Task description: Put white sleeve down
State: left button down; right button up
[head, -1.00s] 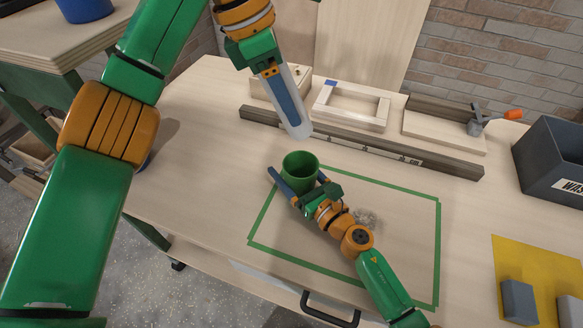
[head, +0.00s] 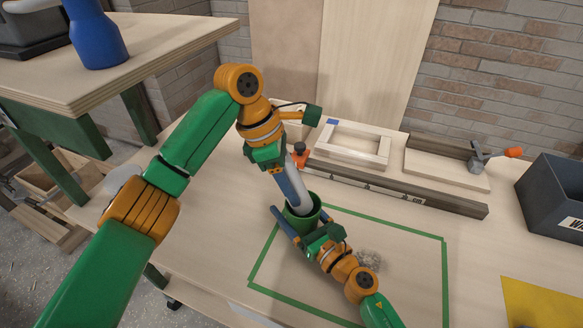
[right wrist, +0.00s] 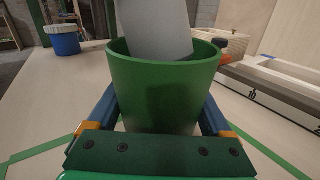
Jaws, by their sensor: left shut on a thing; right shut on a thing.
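The white sleeve (head: 301,194) is a pale tube, held by my left gripper (head: 291,186) and tilted slightly. Its lower end is inside the mouth of the green cup (head: 303,219); the cup wall hides that end, so I cannot tell whether it touches the bottom. My right gripper (head: 304,226) is shut around the cup, with one blue finger on each side. In the right wrist view the sleeve (right wrist: 155,30) comes down from above behind the near rim of the cup (right wrist: 165,95).
A green tape outline (head: 445,270) surrounds the cup's area on the bench. Behind stand a pale wooden frame (head: 383,165) and a long dark rail (head: 440,200). A dark grey bin (head: 555,205) and yellow sheet (head: 545,305) are at right. A shelf with a blue container (head: 98,40) is upper left.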

pick_arm(q)
jog(key=shift+f, duration=0.35)
jog(key=shift+c, duration=0.9)
grip_release()
jog(key=a, duration=0.3)
jog(key=shift+a, duration=0.25)
pick_arm(e)
jog(key=o, duration=1.1)
